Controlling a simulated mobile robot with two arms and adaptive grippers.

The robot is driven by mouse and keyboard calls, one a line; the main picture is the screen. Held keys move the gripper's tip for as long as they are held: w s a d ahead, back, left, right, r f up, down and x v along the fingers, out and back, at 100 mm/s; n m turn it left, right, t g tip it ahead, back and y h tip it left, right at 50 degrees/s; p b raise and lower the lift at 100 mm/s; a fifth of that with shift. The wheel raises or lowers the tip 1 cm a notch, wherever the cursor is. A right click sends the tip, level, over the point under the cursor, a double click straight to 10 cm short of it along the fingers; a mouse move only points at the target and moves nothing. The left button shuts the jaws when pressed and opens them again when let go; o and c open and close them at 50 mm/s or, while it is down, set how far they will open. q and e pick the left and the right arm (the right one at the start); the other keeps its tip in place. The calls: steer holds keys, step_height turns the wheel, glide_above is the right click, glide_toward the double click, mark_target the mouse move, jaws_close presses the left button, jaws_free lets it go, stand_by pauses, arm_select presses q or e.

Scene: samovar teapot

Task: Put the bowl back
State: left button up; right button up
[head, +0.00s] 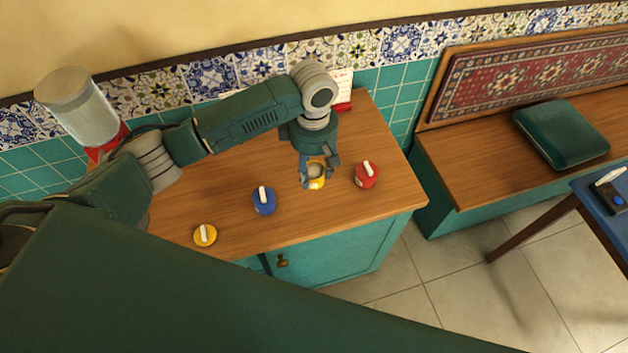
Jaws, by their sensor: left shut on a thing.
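A small yellow bowl (317,182) with a pale grey inside is at the right half of the wooden counter top (235,180). My left gripper (318,172) points down from above and is shut on this bowl. The fingers cover part of its rim. I cannot tell whether its base touches the counter. A yellow round piece with a white handle (205,235) lies near the counter's front left edge. My right gripper is not in view.
A blue round pot (264,203) stands left of the bowl, and a red one (367,177) stands close on its right. A clear cylinder with a red base (92,118) is at the left. A bench with a green cushion (562,133) stands at the right.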

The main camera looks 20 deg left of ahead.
arm_select(q)
steer(key=shift+f, duration=0.95)
step_height(320, 180, down, 4)
steer(key=shift+f, duration=0.2)
steer(key=shift+f+p, duration=0.15)
steer(key=shift+p, duration=0.15)
steer(key=o, duration=1.4)
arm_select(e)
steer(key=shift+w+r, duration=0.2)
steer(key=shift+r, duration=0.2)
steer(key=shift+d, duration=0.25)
arm_select(q)
steer(key=shift+r, duration=0.4)
step_height(320, 180, up, 12)
steer(key=shift+f+b, duration=0.2)
steer(key=shift+b, duration=0.55)
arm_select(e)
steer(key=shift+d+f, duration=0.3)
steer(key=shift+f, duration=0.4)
